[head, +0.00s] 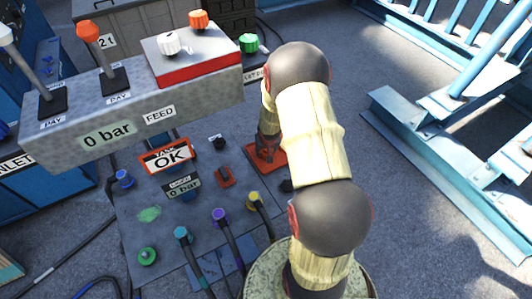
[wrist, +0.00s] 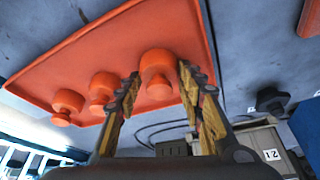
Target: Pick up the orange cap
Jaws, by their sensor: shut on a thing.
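Three orange caps show in the wrist view in a row on a flat orange tray (wrist: 110,45). My gripper (wrist: 159,73) has its two fingers on either side of the cap nearest the tray's right edge, and is shut on that orange cap (wrist: 157,62). This cap still appears to be at the tray surface; I cannot tell whether it is clear of it. The middle cap (wrist: 102,88) and the left cap (wrist: 68,103) stand free beside it. In the head view my arm hides the caps and most of the red-orange tray (head: 279,152).
A grey panel (head: 150,215) with coloured connectors and cables lies left of my arm. Above it stands a grey console (head: 130,122) with levers and knobs, including an orange knob (head: 198,19). A blue steel frame (head: 440,150) stands at the right, with open floor before it.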

